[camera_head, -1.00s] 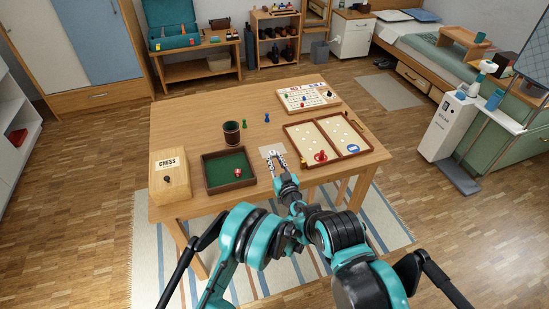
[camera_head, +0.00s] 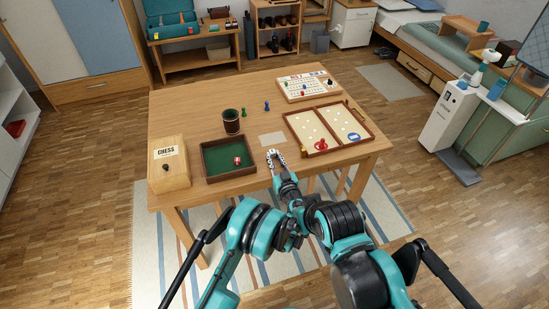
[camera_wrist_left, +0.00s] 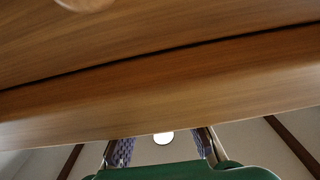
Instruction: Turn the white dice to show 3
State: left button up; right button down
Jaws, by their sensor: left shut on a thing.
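My left gripper (camera_head: 277,155) is at the table's front edge, in front of the pale square pad (camera_head: 272,139). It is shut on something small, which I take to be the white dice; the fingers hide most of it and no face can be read. In the left wrist view its two patterned fingers (camera_wrist_left: 163,145) stand at either side of a bright round patch, with the wooden table edge (camera_wrist_left: 160,95) close above. The pad shows bare. My right gripper is not in view.
Free wood lies around the pad.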

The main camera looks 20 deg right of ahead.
pick_arm(q)
jog(key=o, duration=0.9)
jog(key=shift+c, duration=0.2)
